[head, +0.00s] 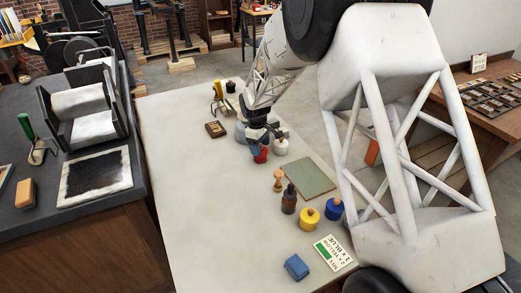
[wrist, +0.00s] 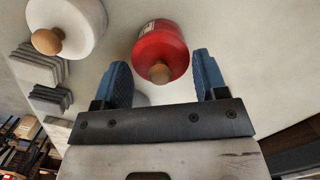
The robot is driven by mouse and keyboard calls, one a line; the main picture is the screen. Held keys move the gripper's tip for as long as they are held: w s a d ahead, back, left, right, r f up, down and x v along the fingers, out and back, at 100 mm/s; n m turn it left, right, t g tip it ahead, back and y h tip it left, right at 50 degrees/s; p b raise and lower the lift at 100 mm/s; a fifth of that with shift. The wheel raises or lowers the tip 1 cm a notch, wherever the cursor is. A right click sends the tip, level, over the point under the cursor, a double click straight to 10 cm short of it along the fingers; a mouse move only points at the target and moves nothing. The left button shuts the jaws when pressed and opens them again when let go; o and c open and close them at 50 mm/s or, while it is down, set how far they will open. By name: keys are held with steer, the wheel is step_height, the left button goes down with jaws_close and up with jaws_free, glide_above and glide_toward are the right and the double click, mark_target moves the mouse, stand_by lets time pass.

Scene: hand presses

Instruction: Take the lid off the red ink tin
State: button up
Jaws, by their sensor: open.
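The red ink tin (head: 261,155) stands on the pale table, partly hidden under my gripper in the head view. In the wrist view the red tin (wrist: 161,48) shows a red top with a wooden knob (wrist: 160,73) and a pale label on its side. My gripper (wrist: 162,78) is open, with one blue fingertip on each side of the knob. I cannot tell whether the fingers touch the tin. A white tin (head: 281,146) with a wooden knob stands just to the right of the red one; it also shows in the wrist view (wrist: 72,22).
Yellow (head: 309,217) and blue (head: 335,208) tins, a dark bottle (head: 289,199), a wooden stamp-like piece (head: 278,180) and a green-grey plate (head: 311,180) stand nearer. A blue block (head: 296,266) and card (head: 335,252) lie at the front. The table's left middle is clear.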

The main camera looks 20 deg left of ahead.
steer(key=shift+c, duration=0.5)
steer(key=c, duration=1)
jaws_close()
steer(key=shift+f, duration=0.15)
steer(key=shift+s, duration=0.1)
step_height(320, 180, up, 10)
